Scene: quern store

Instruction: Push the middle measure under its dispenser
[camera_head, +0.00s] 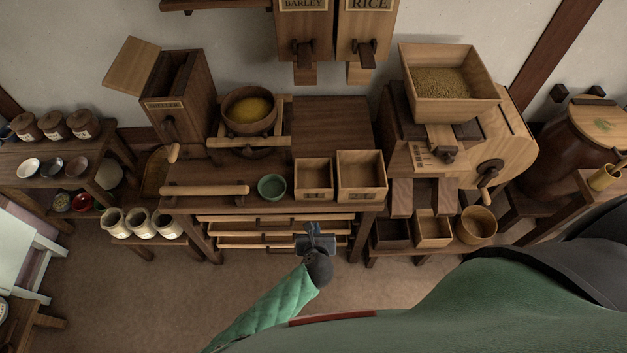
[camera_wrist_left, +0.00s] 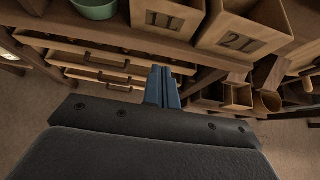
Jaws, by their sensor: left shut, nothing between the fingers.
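The green bowl (camera_head: 271,187), a square wooden box measure marked 1L (camera_head: 313,179) and a larger one marked 2L (camera_head: 361,176) stand in a row near the front of the dark bench. The 1L box is the middle one. Both boxes look empty; their fronts show in the left wrist view, marked 1L (camera_wrist_left: 166,15) and 2L (camera_wrist_left: 240,33). The barley dispenser (camera_head: 304,27) and rice dispenser (camera_head: 366,27) hang on the wall behind, their spouts above the boxes. My left gripper (camera_head: 310,229) is shut and empty, in front of the bench and below the boxes.
Open-looking drawers (camera_head: 240,242) lie under the bench top (camera_head: 215,175). A raised wooden block (camera_head: 331,122) stands behind the boxes. A mill with a grain hopper (camera_head: 450,84) stands right.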

